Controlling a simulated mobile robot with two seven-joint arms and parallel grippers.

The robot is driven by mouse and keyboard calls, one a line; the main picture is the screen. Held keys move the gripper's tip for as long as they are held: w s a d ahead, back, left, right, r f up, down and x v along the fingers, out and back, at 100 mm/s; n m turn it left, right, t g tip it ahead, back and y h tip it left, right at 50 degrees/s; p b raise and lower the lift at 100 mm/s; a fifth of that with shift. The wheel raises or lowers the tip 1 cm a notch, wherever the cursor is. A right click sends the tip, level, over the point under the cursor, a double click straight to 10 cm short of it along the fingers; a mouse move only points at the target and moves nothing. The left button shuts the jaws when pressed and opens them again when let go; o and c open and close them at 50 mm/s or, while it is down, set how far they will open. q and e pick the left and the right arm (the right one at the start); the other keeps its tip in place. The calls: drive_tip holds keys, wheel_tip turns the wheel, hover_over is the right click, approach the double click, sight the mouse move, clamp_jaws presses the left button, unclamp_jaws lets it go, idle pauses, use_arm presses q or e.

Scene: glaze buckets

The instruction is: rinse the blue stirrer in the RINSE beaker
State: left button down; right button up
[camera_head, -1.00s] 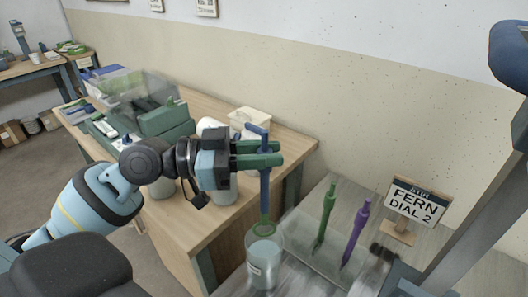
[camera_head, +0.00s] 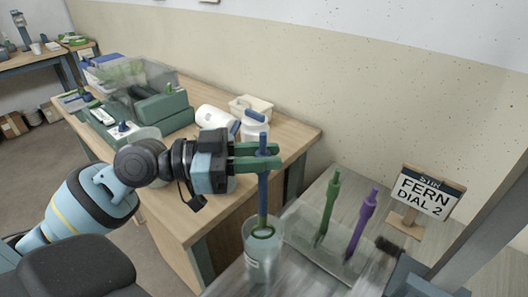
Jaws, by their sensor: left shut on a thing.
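My left gripper (camera_head: 268,157) is shut on the upper shaft of the blue stirrer (camera_head: 263,190) and holds it upright. The stirrer's dark green ring end points down and shows at the mouth of a clear beaker (camera_head: 262,262), seemingly just inside its rim. How deep it sits is hard to tell. The beaker has a small label too small to read, so I cannot confirm that it is the RINSE beaker. My right gripper is not in view.
A green stirrer (camera_head: 329,205) and a purple stirrer (camera_head: 360,222) stand in a clear holder right of the beaker. A sign reading FERN DIAL 2 (camera_head: 427,193) stands behind. A wooden table (camera_head: 285,128) at the left carries green boxes (camera_head: 163,113) and white containers.

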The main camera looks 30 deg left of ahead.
sight(261, 206)
use_arm(q)
drive_tip(key=shift+f+b, duration=0.75)
drive_tip(key=shift+f, duration=0.2)
drive_tip(key=shift+s+a+f+b, duration=0.1)
drive_tip(key=shift+s+f+b, duration=0.15)
drive_tip(key=shift+f+b, duration=0.35)
drive_tip(key=shift+s+f+b, duration=0.2)
drive_tip(key=shift+f+b, duration=0.35)
drive_tip(key=shift+s+f+b, duration=0.15)
drive_tip(key=shift+f+b, duration=0.9)
drive_tip(key=shift+a+f+b, duration=0.1)
drive_tip(key=shift+f+b, duration=2.4)
drive_tip(key=shift+f, duration=0.05)
drive_tip(key=shift+r, duration=0.1)
